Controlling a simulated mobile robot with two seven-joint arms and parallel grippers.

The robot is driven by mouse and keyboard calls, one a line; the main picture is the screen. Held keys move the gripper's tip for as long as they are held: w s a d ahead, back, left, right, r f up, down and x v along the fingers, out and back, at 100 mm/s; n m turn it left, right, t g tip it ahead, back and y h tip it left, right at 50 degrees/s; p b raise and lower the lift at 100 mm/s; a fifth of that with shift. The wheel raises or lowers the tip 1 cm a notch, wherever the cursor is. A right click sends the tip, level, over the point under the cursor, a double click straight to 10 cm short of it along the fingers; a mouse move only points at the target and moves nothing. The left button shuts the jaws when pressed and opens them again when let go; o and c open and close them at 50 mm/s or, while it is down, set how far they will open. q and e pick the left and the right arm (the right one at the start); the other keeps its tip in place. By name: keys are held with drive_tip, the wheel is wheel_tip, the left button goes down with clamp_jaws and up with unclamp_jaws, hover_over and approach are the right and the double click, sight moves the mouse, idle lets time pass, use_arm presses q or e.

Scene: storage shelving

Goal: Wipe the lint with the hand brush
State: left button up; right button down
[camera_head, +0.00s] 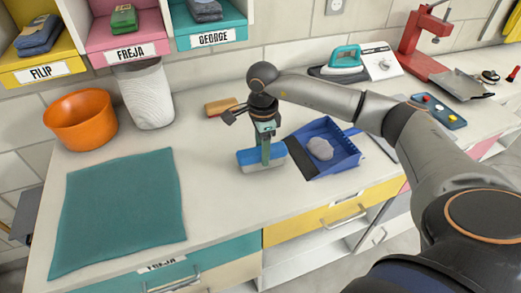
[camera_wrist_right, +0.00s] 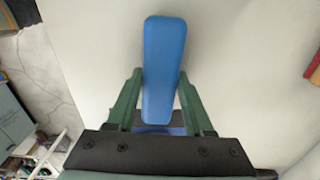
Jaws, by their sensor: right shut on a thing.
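My right gripper (camera_head: 266,148) points down over the counter and is shut on the blue hand brush (camera_head: 248,157), which has a pale underside at or just above the counter top. In the right wrist view the blue brush (camera_wrist_right: 164,65) lies lengthwise between the two green fingers (camera_wrist_right: 160,105). A blue dustpan (camera_head: 347,142) lies to the right of the brush, its dark lip (camera_head: 299,157) facing the brush. A pale grey clump of lint (camera_head: 320,148) sits inside the dustpan. My left gripper is not in view.
A teal cloth (camera_head: 120,210), orange bowl (camera_head: 80,120) and pale bin (camera_head: 146,95) are on the left. A wooden-backed item (camera_head: 221,106) lies behind the gripper. An iron (camera_head: 345,60) and red press (camera_head: 415,45) stand farther back. The counter between cloth and brush is clear.

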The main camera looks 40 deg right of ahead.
drive_tip(key=shift+d+r+p, duration=0.3)
drive_tip(key=shift+r, duration=0.2)
drive_tip(key=shift+d+r+p, duration=0.25)
drive_tip(key=shift+r, duration=0.25)
drive_tip(key=shift+a+r+p, duration=0.3)
drive_tip(key=shift+r+p, duration=0.25)
drive_tip(key=shift+r, duration=0.35)
wheel_tip(320, 180, up, 2)
drive_tip(key=shift+d+r+p, duration=0.1)
drive_tip(key=shift+p, duration=0.65)
drive_tip(key=shift+r+p, duration=0.6)
drive_tip(key=shift+r, duration=0.5)
